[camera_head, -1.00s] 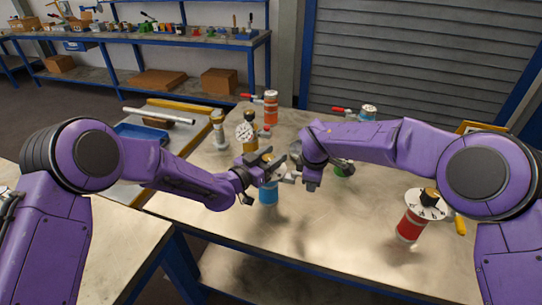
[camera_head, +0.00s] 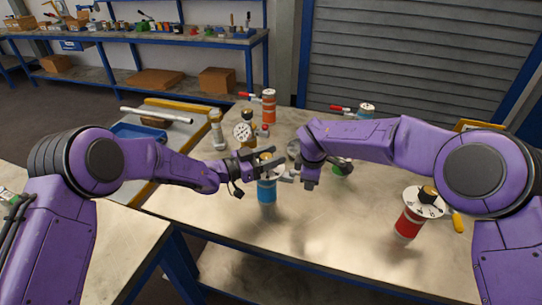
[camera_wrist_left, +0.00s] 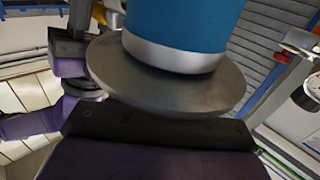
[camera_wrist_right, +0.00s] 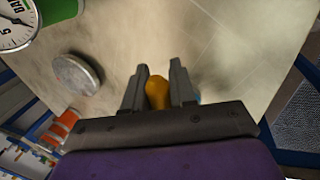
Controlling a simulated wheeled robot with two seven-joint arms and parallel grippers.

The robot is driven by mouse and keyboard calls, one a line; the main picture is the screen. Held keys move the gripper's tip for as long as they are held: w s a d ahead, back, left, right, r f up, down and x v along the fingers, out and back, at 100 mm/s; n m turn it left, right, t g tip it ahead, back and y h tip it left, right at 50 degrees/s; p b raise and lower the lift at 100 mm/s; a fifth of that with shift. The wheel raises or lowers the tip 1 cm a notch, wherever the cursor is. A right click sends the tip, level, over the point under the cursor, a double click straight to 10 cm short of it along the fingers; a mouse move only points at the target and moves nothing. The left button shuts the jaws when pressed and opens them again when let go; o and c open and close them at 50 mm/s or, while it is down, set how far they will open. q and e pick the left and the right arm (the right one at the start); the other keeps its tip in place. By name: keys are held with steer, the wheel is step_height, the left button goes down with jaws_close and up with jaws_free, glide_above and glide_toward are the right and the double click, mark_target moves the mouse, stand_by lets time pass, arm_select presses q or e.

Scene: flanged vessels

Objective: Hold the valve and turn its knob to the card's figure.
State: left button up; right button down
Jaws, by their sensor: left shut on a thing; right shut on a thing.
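The blue valve (camera_head: 267,193), with a pale top, is upright at the middle of the table, between my grippers. My left gripper (camera_head: 268,158) is shut on it near the top. In the left wrist view the blue body (camera_wrist_left: 185,30) and its grey round flange (camera_wrist_left: 170,85) fill the middle, and the fingertips are hidden. My right gripper (camera_head: 288,176) comes from the right, low beside the valve. In the right wrist view its fingers (camera_wrist_right: 157,88) are shut on a yellow-brass knob (camera_wrist_right: 157,93). The dial's figures and the card are not readable.
A red valve (camera_head: 409,224) with a white dial stands at right. A white gauge (camera_head: 244,132), orange vessel (camera_head: 269,106), red-levered vessel (camera_head: 366,112) and pale vessel (camera_head: 217,130) stand behind. A green item (camera_head: 342,170) is right of my right gripper. The front table is clear.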

arm_select(q)
steer(key=o, duration=1)
steer(key=shift+s+a, duration=0.1)
steer(key=shift+a, duration=0.05)
steer(key=v, duration=1.1)
steer(key=shift+s+a, duration=0.15)
steer(key=shift+a, duration=0.2)
